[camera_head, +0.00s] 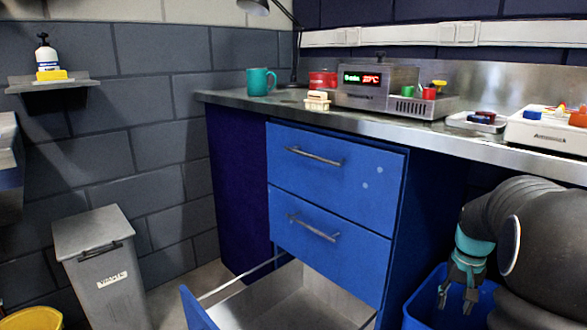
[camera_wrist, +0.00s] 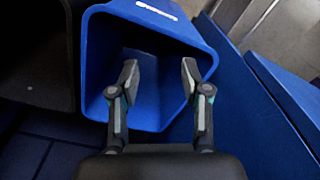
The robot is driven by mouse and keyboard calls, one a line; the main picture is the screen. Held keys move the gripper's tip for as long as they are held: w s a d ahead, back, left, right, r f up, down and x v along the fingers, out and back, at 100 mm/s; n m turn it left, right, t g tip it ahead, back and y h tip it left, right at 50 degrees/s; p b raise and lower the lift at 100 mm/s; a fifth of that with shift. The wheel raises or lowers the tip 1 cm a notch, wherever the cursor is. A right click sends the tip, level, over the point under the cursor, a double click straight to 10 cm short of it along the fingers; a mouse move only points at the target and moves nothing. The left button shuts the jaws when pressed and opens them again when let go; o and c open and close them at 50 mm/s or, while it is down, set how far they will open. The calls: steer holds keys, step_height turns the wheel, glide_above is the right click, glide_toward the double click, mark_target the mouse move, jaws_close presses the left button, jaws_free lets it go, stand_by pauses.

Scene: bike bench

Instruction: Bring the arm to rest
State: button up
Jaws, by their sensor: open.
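My gripper (camera_head: 459,287) hangs at the lower right of the head view, pointing down at the blue bin (camera_head: 424,297) under the bench. In the wrist view my gripper (camera_wrist: 158,80) has its two fingers spread wide with nothing between them. The fingertips are over the mouth of the blue bin (camera_wrist: 207,55) in that view.
The lowest blue drawer (camera_head: 196,310) is pulled out, left of the blue bin. The steel worktop (camera_head: 225,97) above holds a teal mug (camera_head: 261,81), a device with a lit display (camera_head: 375,86) and a white organiser (camera_head: 545,136). A grey waste bin (camera_head: 103,270) stands at left.

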steer(key=s+a+r+n+t+p, duration=0.2)
steer(key=s+a+r, duration=0.5)
steer(key=s+a, duration=0.3)
steer(key=s+a+r+n+t+p, duration=0.3)
steer(key=s+a+r, duration=0.4)
steer(key=s+a, duration=0.3)
steer(key=a, duration=0.4)
steer(key=shift+r, duration=0.25)
